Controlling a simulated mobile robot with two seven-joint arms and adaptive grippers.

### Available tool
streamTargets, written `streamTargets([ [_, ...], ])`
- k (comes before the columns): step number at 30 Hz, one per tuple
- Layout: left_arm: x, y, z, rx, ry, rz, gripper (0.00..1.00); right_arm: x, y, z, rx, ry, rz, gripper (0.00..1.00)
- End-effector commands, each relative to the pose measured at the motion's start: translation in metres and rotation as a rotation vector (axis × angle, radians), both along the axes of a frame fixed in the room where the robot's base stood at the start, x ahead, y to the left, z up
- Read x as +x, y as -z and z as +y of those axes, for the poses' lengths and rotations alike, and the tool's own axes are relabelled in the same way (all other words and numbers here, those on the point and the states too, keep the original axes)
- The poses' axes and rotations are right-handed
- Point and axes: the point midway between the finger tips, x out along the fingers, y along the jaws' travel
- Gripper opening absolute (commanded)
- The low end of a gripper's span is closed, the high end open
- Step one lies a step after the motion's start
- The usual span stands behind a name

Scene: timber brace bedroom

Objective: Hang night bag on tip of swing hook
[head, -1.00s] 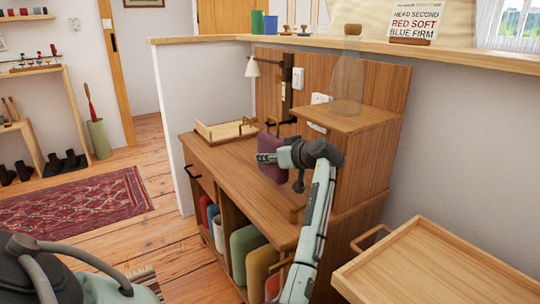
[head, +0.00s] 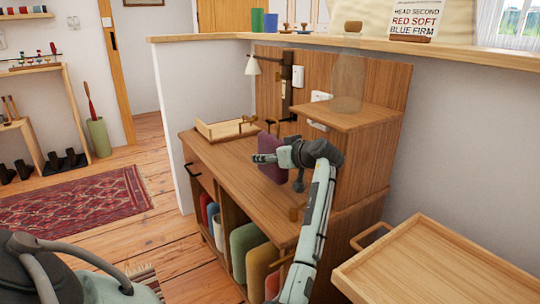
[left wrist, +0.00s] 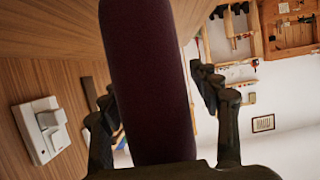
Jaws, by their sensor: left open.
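The purple night bag (head: 268,146) is upright above the wooden desk, at the desk's middle in the head view. My left gripper (head: 274,157) is at the bag with one finger on each side. In the left wrist view the dark bag (left wrist: 145,80) fills the middle between the fingers, with a gap at the right finger. Dark metal parts of what looks like the swing hook (head: 288,119) show just above and behind the bag. I cannot tell whether the bag's loop is around the hook tip. My right gripper is not in view.
A wooden tray (head: 205,133) lies on the desk's far end. A wall lamp (head: 253,66) and switch plates (head: 298,77) are on the back panel. A raised cabinet (head: 355,118) stands right of the bag. A wooden tray top (head: 440,265) is at lower right.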

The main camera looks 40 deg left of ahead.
Motion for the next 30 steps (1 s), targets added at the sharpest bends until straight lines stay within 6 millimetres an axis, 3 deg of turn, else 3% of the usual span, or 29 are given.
streamTargets([
  [5,-0.002,-0.004,-0.010,-0.001,0.001,-0.001,0.62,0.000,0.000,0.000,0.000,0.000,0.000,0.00],
  [15,-0.020,-0.030,-0.071,-0.003,0.003,-0.003,0.62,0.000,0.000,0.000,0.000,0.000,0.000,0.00],
  [21,-0.028,-0.042,-0.098,0.000,0.002,-0.001,0.62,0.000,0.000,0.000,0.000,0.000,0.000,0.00],
  [30,-0.031,-0.047,-0.107,0.001,0.000,0.000,0.62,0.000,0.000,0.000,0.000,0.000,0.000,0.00],
])
